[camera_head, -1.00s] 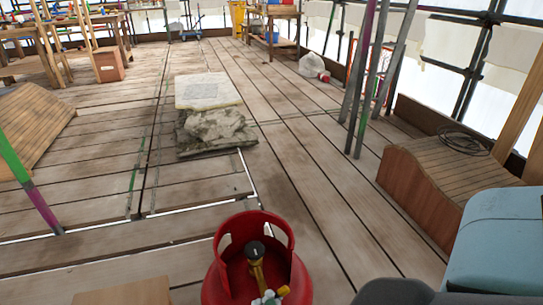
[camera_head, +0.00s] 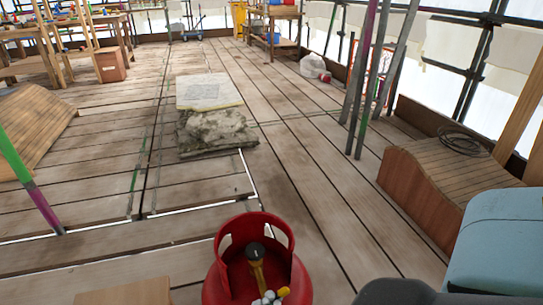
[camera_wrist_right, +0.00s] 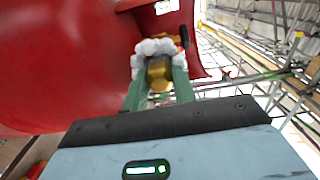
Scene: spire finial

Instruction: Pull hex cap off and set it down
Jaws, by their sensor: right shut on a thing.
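The red gas cylinder (camera_head: 222,275) stands at the bottom middle of the head view. Its brass valve (camera_head: 258,272) with a black knob sits inside the collar. My right gripper (camera_wrist_right: 158,64) has green fingers with pale lumpy tips, and they close on a gold-coloured piece, the hex cap (camera_wrist_right: 158,76), beside the red cylinder. The pale tips also show low at the valve in the head view (camera_head: 268,299). The fingers partly hide the cap, and I cannot tell whether it still touches the valve. My left gripper is not in view.
A stone slab stack (camera_head: 212,132) lies on the plank floor ahead. A curved wooden planked piece (camera_head: 425,190) stands at the right. A wooden surface (camera_head: 122,292) shows at the bottom left. Poles rise at the left and right. The planks between are largely clear.

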